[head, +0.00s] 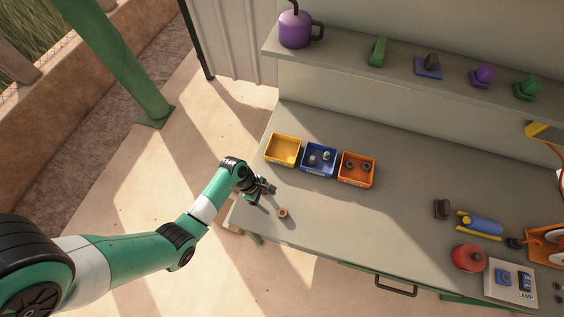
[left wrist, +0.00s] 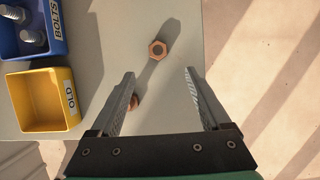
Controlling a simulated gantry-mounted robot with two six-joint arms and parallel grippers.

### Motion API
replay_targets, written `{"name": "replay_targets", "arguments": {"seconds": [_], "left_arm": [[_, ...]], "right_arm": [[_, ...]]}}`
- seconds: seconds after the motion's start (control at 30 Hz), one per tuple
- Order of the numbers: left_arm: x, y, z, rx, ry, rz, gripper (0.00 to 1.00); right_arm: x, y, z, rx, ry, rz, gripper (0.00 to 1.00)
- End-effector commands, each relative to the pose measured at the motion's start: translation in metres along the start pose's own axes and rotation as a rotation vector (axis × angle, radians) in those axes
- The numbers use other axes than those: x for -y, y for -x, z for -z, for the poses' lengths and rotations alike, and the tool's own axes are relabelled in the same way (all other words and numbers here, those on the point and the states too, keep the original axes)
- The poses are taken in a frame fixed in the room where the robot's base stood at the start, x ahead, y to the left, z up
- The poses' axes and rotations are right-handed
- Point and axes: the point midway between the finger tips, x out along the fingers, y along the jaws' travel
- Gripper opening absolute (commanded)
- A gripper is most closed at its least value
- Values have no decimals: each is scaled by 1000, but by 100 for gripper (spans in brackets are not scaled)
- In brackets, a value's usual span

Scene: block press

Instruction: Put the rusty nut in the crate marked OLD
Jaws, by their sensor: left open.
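A rusty nut (head: 282,213) lies on the bench near its left edge. In the left wrist view, this hexagonal nut (left wrist: 157,50) lies just beyond my fingertips, roughly between their lines. A second rusty piece (left wrist: 134,102) is partly hidden behind one finger, so I cannot tell what it is. My left gripper (head: 268,189), also in the left wrist view (left wrist: 160,73), is open and empty above the bench. The yellow crate (head: 282,150) is empty; its label in the left wrist view (left wrist: 42,101) reads OLD. My right gripper is not in view.
The blue BOLTS crate (head: 319,174) holds bolts, and the orange crate (head: 358,183) holds nuts. The crates stand in a row. A shelf (head: 400,65) runs behind them. Tools and a red round item (head: 468,257) sit at the right; the middle bench is clear.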

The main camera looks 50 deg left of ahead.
Motion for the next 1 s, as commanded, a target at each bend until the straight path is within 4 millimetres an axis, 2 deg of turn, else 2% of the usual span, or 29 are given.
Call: {"name": "replay_targets", "arguments": {"seconds": [0.17, 0.4, 0.67, 0.9, 1.0], "left_arm": [[0, -15, 1, 1, -1, 1, 80], [-1, -60, 0, 2, -2, 0, 80], [-2, -71, -1, 3, -2, -3, 80], [-4, -113, -1, 2, -3, -2, 80], [-4, -119, -2, 2, -3, -3, 80]], "right_arm": [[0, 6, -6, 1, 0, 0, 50], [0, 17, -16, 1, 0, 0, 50], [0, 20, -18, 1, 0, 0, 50], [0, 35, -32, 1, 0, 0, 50], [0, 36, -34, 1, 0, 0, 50]]}}
